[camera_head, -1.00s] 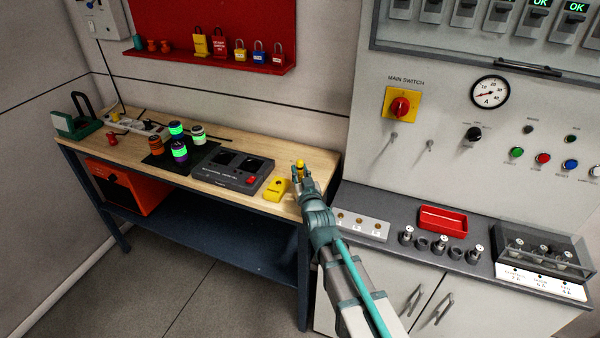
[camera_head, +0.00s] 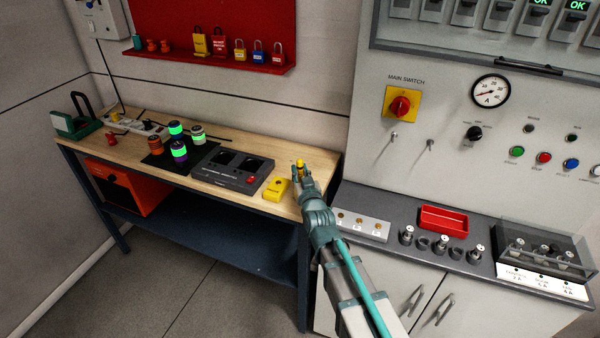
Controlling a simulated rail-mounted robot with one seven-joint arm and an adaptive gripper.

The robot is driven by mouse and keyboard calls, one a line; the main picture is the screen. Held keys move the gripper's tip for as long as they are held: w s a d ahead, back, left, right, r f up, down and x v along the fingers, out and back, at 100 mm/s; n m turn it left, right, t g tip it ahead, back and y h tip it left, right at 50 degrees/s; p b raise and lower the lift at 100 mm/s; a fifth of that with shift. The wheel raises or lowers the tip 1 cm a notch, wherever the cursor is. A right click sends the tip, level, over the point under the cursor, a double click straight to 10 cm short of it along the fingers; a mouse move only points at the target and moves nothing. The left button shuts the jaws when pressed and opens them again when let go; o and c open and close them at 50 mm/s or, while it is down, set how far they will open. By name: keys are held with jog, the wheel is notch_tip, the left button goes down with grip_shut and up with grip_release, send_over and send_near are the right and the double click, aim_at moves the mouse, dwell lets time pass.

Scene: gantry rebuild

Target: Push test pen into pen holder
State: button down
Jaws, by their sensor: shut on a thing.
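My gripper (camera_head: 300,177) is over the right end of the wooden bench, seen from behind. It is shut on a small yellow piece, which I take to be the test pen (camera_head: 300,163); its yellow top shows just beyond the fingers. The rest of the pen is hidden by my gripper. A yellow block with a dark mark (camera_head: 275,190) lies on the bench just left of my gripper, apart from it. I cannot tell whether this block is the pen holder. No other pen holder can be made out, and I cannot tell whether the pen touches anything below.
A dark grey device (camera_head: 232,172) lies left of the yellow block. Several banded cylinders (camera_head: 179,151) stand on a black mat farther left. Right of my arm, the grey cabinet counter (camera_head: 385,252) holds a red tray (camera_head: 444,219) and knobs. The bench's front edge runs close by.

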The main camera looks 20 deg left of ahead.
jog(key=shift+f+b, duration=0.65)
dwell(0.5)
jog(key=c, duration=1.3)
grip_release()
jog(key=shift+s+d, duration=0.1)
jog(key=shift+s, duration=0.05)
jog(key=v, duration=1)
jog(key=shift+s+d, duration=0.2)
jog(key=shift+s, duration=0.1)
